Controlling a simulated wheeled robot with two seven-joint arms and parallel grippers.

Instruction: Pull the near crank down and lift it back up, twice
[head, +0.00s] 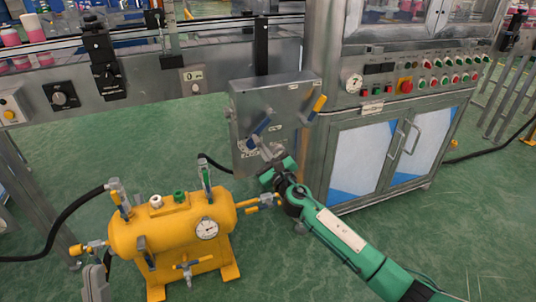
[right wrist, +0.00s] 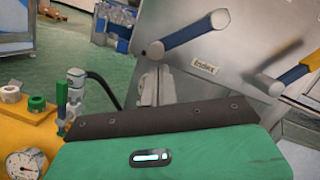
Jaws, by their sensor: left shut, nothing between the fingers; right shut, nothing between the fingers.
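A steel box (head: 275,84) stands in front of the machine and carries two cranks. The crank with a blue grip (head: 261,124) is on its front face, and it also shows in the right wrist view (right wrist: 196,35), slanting up to the right. A second crank with a yellow grip (head: 318,104) slants up at the box's right side. My right gripper (head: 272,152) is shut and empty just below the blue-gripped crank. Whether it touches that crank, I cannot tell.
A yellow pressure tank (head: 165,233) with gauge and valves stands at the left, close to my right gripper. A control cabinet (head: 392,150) stands behind at the right. A conveyor (head: 130,60) runs along the back left. Green floor is clear at the lower right.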

